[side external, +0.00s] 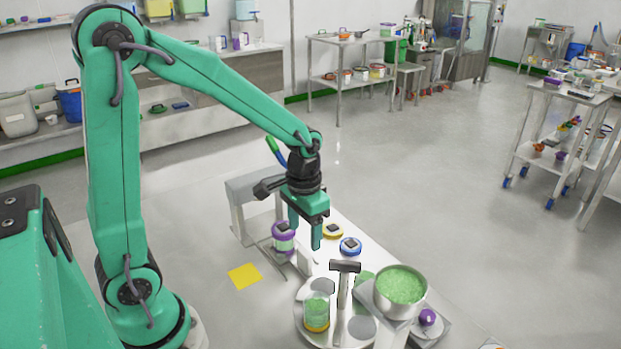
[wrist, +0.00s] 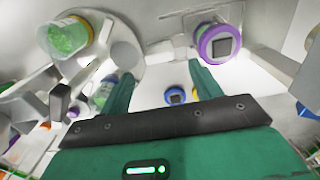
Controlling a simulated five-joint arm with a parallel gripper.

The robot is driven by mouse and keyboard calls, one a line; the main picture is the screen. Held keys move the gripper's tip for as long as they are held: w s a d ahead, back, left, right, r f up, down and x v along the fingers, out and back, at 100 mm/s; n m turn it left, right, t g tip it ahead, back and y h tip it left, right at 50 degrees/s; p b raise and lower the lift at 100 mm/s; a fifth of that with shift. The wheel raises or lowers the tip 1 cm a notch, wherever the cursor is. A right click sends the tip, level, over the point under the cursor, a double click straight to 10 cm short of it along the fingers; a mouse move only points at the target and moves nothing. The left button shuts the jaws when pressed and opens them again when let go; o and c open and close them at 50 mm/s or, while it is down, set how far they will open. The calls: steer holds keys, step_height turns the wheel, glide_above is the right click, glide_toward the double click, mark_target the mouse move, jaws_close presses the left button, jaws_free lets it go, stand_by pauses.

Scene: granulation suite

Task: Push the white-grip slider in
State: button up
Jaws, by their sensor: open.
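My gripper (side external: 305,238) points down above the white bench, its two green fingers apart with nothing between them. In the wrist view my gripper (wrist: 162,74) also shows open. I cannot pick out the white-grip slider for certain. A small pale upright piece (side external: 304,263) stands just below and beside the fingers in the side view and may be its grip. A purple-ringed jar (side external: 284,238) is close to the left of the fingers. It shows at upper right in the wrist view (wrist: 212,44).
A round plate with a green-filled jar (side external: 317,313) and a T-shaped post (side external: 344,290) stands at the front. A steel bowl of green granules (side external: 400,286) is at right. Blue-ringed (side external: 350,247) and yellow-ringed (side external: 333,231) jars sit behind.

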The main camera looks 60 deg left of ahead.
mark_target(304, 251)
steer(key=shift+f, duration=3.7)
steer(key=c, duration=1.3)
steer(key=shift+a, duration=0.15)
steer(key=shift+c, duration=0.4)
